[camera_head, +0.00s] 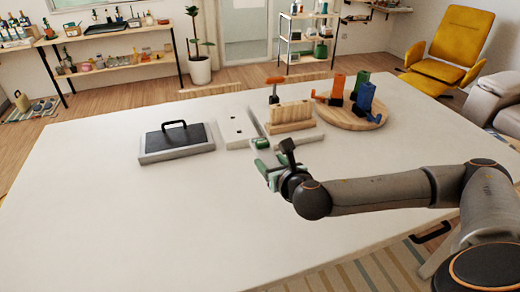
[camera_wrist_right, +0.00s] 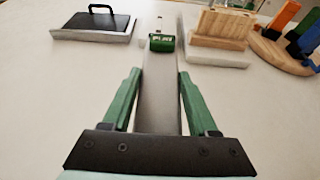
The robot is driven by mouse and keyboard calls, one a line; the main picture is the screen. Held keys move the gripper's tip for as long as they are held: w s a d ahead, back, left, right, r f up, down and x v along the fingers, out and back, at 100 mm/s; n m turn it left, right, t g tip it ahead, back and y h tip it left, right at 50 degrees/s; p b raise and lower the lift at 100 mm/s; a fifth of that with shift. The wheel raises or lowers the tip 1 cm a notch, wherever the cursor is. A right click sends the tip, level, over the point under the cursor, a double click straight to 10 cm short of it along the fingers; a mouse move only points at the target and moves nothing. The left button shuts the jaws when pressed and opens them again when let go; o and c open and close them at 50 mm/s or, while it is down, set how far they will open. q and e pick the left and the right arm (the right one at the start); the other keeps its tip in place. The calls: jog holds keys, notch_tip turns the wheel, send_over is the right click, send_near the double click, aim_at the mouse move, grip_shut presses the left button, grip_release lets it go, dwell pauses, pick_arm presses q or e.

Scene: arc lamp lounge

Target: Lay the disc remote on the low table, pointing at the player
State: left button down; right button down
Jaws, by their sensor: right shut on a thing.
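My right gripper (camera_head: 270,168) has green fingers and is low over the low table (camera_head: 150,215). In the right wrist view its fingers (camera_wrist_right: 158,85) close from both sides on a long grey bar (camera_wrist_right: 158,105), which looks like the disc remote. The bar points away from me. A green block marked PLAY (camera_wrist_right: 162,42) shows near its far end, and as a small green piece (camera_head: 260,143) in the head view. I cannot tell whether the bar touches the table. No thing is clearly marked as the player. My left gripper is out of view.
A dark-topped box with a handle (camera_head: 176,142) stands left, beside a white slab (camera_head: 236,127). A wooden block (camera_head: 290,115) stands on a pale base. A round board (camera_head: 350,117) bears orange, blue and dark items. The near left tabletop is clear.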

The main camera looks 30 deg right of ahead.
jog(key=shift+s+a+r, duration=0.1)
jog(key=shift+s+r, duration=0.1)
jog(key=shift+s, duration=0.05)
jog(key=s+a+r+n+y, duration=0.1)
jog(key=a+r+n+y, duration=0.1)
jog(key=a+r, duration=0.9)
jog(key=shift+s+a+r+n+t+y, duration=0.35)
jog(key=shift+r+y, duration=0.15)
jog(key=shift+r, duration=0.25)
jog(key=shift+d, duration=0.2)
